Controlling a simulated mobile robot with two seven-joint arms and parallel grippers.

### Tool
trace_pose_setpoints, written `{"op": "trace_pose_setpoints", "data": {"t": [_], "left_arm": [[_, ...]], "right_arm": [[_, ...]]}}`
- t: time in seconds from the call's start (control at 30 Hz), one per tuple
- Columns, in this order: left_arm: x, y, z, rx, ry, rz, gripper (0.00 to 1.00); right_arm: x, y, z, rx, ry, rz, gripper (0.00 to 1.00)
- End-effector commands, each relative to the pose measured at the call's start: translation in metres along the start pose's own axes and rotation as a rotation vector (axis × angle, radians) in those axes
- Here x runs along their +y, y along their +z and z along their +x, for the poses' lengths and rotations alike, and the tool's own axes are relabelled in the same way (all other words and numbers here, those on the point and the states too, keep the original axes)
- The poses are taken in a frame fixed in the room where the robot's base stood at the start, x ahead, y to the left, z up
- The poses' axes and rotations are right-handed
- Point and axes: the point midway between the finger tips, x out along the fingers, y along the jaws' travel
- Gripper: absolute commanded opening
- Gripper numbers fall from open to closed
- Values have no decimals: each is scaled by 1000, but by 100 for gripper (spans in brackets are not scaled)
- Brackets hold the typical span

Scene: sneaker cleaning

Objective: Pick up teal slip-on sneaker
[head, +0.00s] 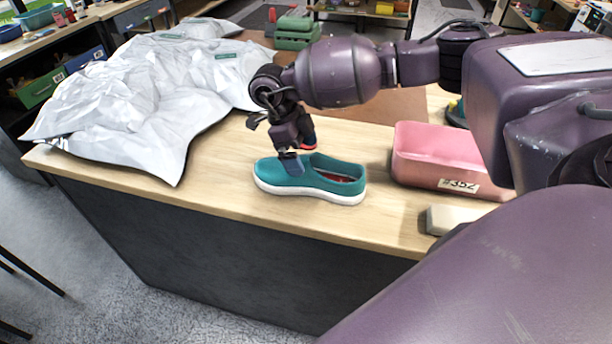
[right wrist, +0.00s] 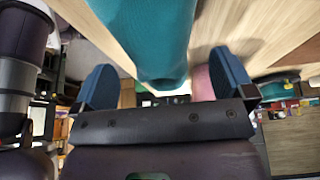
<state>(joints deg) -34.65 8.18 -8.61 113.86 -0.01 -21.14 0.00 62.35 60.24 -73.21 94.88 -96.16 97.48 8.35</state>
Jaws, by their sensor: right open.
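The teal slip-on sneaker (head: 330,181) lies upright on the wooden bench near its front edge, with a white sole and a reddish inside. Its toe points left in the head view. I cannot tell whether a finger touches the shoe. My left gripper is not in view.
A pink bin (head: 445,160) labelled #352 stands right of the sneaker, with a pale block (head: 450,218) in front. A large crumpled silver-white bag (head: 150,95) covers the bench's left side. A green box (head: 296,33) sits at the back. Bare wood (head: 215,165) lies left of the shoe.

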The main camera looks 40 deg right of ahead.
Motion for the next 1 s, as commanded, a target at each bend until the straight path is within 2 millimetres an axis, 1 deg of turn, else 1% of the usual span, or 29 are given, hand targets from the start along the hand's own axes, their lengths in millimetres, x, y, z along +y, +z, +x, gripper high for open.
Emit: {"op": "trace_pose_setpoints", "data": {"t": [0.17, 0.3, 0.4, 0.63, 0.93, 0.97, 1.0], "left_arm": [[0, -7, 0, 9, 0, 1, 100], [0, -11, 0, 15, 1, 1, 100], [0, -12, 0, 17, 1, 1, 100], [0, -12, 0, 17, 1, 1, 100], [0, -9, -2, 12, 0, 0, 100], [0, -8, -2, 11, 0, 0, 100], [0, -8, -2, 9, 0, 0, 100]], "right_arm": [[3, 4, 18, 1, 0, 1, 100], [4, 6, 38, 2, 1, 1, 100], [4, 7, 46, 0, 0, 0, 100], [4, 7, 48, 0, 0, 0, 100], [4, 7, 48, 0, 0, 0, 54], [4, 7, 47, -1, 0, 0, 51], [4, 7, 47, -1, 0, 0, 51]]}}
